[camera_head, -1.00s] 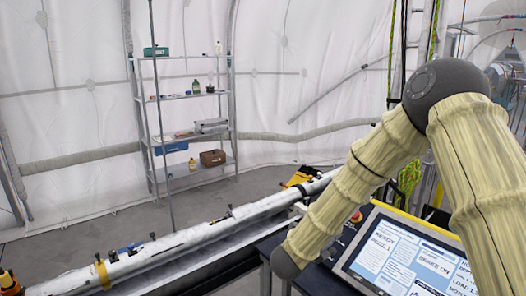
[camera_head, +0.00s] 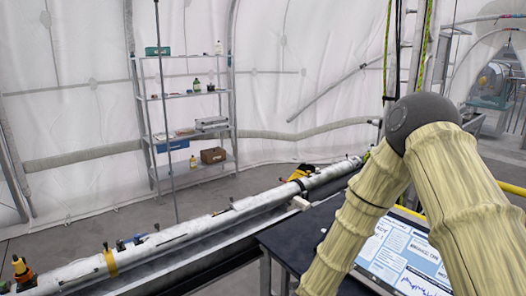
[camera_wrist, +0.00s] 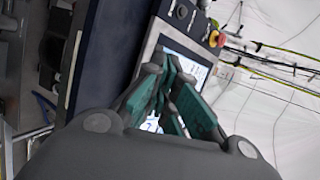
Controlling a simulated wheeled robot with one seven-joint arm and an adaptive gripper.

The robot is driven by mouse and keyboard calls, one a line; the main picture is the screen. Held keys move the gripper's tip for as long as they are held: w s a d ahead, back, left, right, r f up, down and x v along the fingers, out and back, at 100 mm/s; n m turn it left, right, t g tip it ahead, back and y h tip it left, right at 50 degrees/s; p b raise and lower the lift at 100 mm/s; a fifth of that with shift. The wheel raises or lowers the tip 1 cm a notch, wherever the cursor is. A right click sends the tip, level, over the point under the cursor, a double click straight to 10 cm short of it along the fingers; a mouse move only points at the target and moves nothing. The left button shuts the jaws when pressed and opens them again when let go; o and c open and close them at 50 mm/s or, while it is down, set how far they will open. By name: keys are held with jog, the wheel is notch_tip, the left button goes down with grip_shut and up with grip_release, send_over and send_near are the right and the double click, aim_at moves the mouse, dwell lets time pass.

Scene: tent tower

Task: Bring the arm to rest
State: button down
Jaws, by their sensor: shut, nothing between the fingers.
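My gripper (camera_wrist: 168,92) shows in the wrist view with its green-padded fingers together and nothing between them. Behind the fingers is the lit screen of a control panel (camera_wrist: 186,52), partly hidden by them. In the head view my arm, in a pale ribbed cover, is bent at a dark joint and runs down past the lower edge. My gripper is not seen there. The panel's screen (camera_head: 407,256) stands behind the arm, which covers part of it.
A dark table (camera_head: 300,240) stands left of the arm. A long pale pipe (camera_head: 200,235) lies on a rail beyond it. A shelf (camera_head: 187,95) with small items stands by the white tent wall. A red button (camera_wrist: 214,38) is near the screen.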

jog(key=s+f+n+g+y, duration=0.25)
jog(key=s+f+n, duration=0.55)
jog(key=f, duration=0.5)
jog(key=s+d+f+n+g+y, duration=0.15)
jog(key=s+f+n+g, duration=0.55)
jog(key=s, duration=1.1)
jog(key=s+d+f+n+g+y, duration=0.1)
jog(key=s+f+n+g+y, duration=0.15)
jog(key=s+f+n, duration=1)
jog(key=s+f+m+b, duration=0.3)
jog(key=s+f+b, duration=0.1)
jog(key=b, duration=0.8)
jog(key=shift+s+a+f, duration=0.15)
jog(key=shift+s+f, duration=0.25)
jog(key=shift+f, duration=0.35)
